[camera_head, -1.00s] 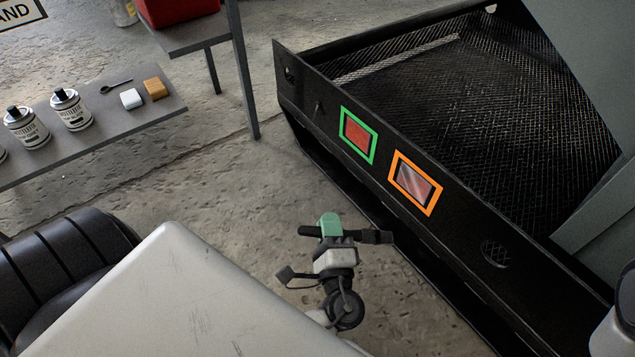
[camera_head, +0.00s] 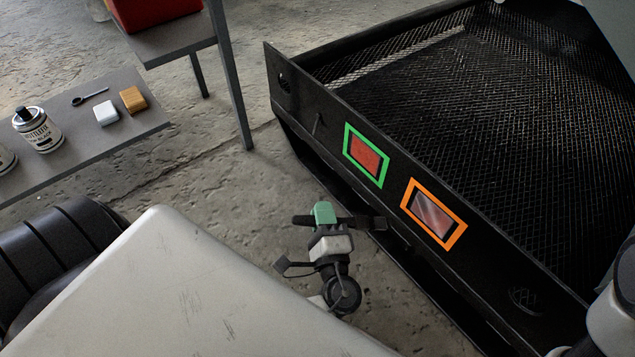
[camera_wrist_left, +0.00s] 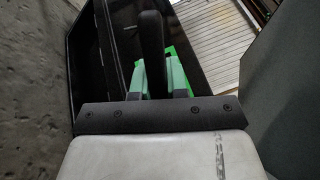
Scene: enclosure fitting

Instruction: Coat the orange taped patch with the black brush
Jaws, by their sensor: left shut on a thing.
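The orange taped patch (camera_head: 432,215) is on the black side panel of the enclosure, right of centre in the head view. Inside its orange border is a shiny, streaky grey-red surface. My left gripper (camera_head: 323,215), with green fingertips, is shut on the black brush (camera_head: 372,223). The brush lies across the fingers, its wider end pointing right toward the panel. It is left of the orange patch and apart from it. In the left wrist view the dark brush handle (camera_wrist_left: 151,45) stands between the green fingers. My right gripper is not in view.
A green taped patch (camera_head: 366,155) with a red-orange middle is left of the orange one. The enclosure (camera_head: 345,110) has a mesh floor. A grey bench (camera_head: 130,135) at left holds a can (camera_head: 38,130), a white block (camera_head: 106,113) and a tan block (camera_head: 132,99).

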